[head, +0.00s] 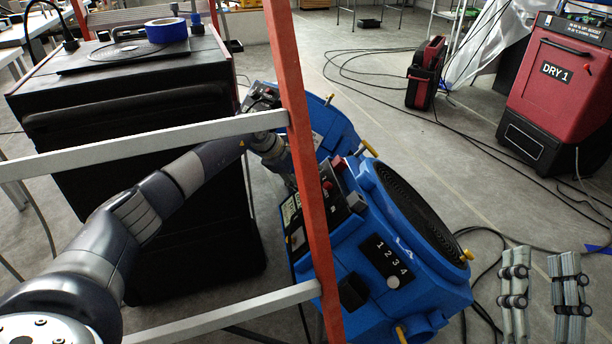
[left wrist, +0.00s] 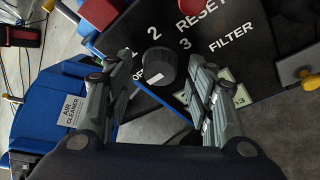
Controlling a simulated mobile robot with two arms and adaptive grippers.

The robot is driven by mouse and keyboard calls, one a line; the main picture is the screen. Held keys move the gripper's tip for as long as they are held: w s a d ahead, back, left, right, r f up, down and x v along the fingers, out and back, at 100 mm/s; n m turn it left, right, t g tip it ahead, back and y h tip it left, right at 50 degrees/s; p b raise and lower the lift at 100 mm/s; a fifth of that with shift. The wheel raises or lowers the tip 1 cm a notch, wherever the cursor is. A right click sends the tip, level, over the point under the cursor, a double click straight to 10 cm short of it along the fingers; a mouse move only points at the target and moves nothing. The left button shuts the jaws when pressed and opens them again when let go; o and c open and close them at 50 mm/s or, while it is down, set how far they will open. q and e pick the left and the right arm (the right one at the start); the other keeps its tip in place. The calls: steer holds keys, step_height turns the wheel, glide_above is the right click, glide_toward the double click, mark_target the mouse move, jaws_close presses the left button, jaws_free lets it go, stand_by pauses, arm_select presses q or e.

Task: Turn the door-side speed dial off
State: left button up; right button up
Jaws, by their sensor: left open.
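In the left wrist view a round black dial (left wrist: 160,66) with a white mark sits on a black panel (left wrist: 262,85) lettered 2, 3, RESET and FILTER. The white mark lies low on the dial's face, slanting toward the partly hidden OFF lettering at its lower left. My left gripper (left wrist: 160,80) is open, one finger at each side of the dial in the picture; I cannot tell whether they touch it. In the head view my left gripper (head: 272,155) is at the blue machines, partly behind an orange post. My right gripper (head: 541,262) is open and empty at the lower right.
A blue machine (head: 366,258) marked 1 2 3 4 stands at centre. A black cabinet (head: 130,110) stands left. A red DRY 1 unit (head: 552,95) stands right. Cables cross the floor.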

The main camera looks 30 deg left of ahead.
arm_select(q)
steer(key=shift+r, duration=0.1)
steer(key=v, duration=1.2)
steer(key=shift+s, duration=0.1)
